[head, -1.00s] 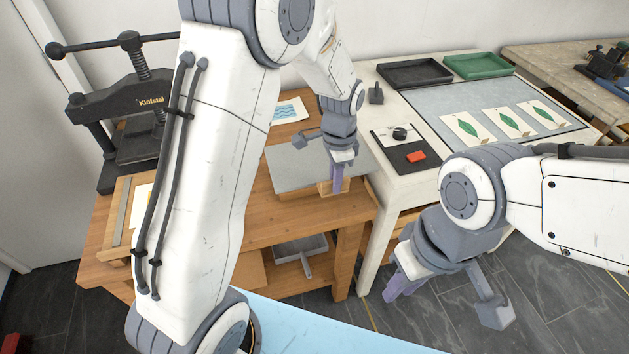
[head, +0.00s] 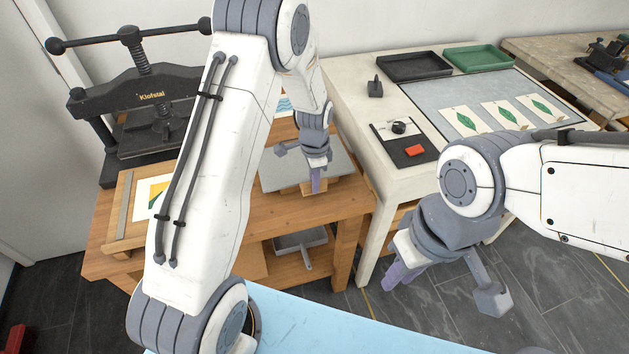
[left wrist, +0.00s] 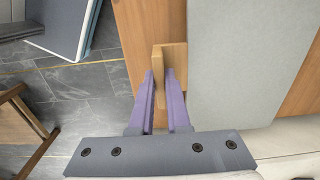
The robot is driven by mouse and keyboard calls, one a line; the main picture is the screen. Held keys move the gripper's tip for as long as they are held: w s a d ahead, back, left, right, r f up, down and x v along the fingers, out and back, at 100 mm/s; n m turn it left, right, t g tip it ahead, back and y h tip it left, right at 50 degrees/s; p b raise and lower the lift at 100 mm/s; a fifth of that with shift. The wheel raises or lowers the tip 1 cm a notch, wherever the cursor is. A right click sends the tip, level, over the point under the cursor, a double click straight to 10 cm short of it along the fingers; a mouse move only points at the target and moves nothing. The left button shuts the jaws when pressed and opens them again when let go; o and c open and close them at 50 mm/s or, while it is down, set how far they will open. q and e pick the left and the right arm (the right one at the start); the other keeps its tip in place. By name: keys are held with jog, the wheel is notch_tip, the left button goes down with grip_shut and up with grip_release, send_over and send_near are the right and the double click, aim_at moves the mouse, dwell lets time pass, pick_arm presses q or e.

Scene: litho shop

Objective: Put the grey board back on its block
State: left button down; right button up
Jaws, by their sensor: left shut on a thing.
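The grey board (head: 280,170) is at the front of the wooden bench, partly behind my left arm. A light wooden piece (left wrist: 175,58) stands at its edge in the left wrist view and seems joined to it. My left gripper (head: 316,188) points down at the board's front side. Its purple fingers (left wrist: 160,80) are shut on the wooden piece. Whether the board rests on something or hangs just above the bench I cannot tell. A separate block for it is not clearly visible. My right gripper (head: 398,278) hangs over the floor, away from the board; its finger gap is unclear.
A white table (head: 350,90) with trays, leaf prints and a red block (head: 415,151) stands close on the right. A dustpan (head: 300,240) lies on the lower shelf.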

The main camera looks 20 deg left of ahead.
pick_arm(q)
jog(key=shift+f, duration=0.15)
jog(key=c, duration=0.9)
grip_release()
notch_tip(320, 180, up, 12)
jog(key=s+d+r, duration=0.3)
jog(key=s+d, duration=0.2)
jog(key=s+d+r+n, duration=0.2)
jog(key=s+d, duration=0.1)
jog(key=s, duration=0.8)
jog(key=s+d+r+n+h, duration=0.1)
jog(key=s+d, duration=0.3)
jog(key=s, duration=0.8)
jog(key=shift+s+r+n+b, duration=0.25)
jog(key=shift+r+n+b, duration=0.1)
jog(key=shift+n+b, duration=0.15)
